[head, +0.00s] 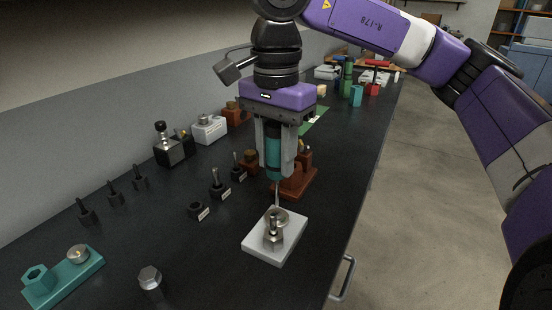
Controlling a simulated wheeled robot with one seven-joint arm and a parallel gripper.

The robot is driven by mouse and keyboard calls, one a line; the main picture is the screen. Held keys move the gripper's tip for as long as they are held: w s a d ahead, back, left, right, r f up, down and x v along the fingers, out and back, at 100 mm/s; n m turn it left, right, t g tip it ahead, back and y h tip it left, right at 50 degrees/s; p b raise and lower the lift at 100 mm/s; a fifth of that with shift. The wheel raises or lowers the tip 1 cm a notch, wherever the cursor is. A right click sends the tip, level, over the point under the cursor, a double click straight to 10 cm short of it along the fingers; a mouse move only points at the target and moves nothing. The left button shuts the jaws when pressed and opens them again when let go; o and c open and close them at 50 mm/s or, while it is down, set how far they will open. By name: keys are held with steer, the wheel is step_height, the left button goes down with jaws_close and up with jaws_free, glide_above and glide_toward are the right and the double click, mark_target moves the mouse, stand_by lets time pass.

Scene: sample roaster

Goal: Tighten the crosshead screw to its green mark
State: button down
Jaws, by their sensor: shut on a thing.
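My gripper (274,165) points down and is shut on the teal handle of a screwdriver (272,158), held upright. Its thin shaft runs down to a white block (256,248) near the table's front edge. Two silver metal parts stand on the block: a round-headed one (282,215) at the back and a taller one (273,238) in front. The shaft's tip ends at or just above the back one; I cannot tell whether it touches. The cross slot and the green mark are too small to make out.
Small black holders (220,192) line up to the left.

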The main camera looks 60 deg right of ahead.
steer(key=n+b, duration=0.1)
steer(key=n, duration=0.5)
steer(key=shift+b, duration=0.4)
steer(key=shift+s+n, duration=0.1)
steer(key=shift+n, duration=1)
steer(key=shift+f+b, duration=1.05)
steer(key=shift+b, duration=0.15)
steer(key=m+b, duration=0.1)
steer(key=m, duration=0.3)
steer(key=m+b, duration=0.1)
steer(key=m, duration=0.2)
steer(key=shift+m, duration=0.3)
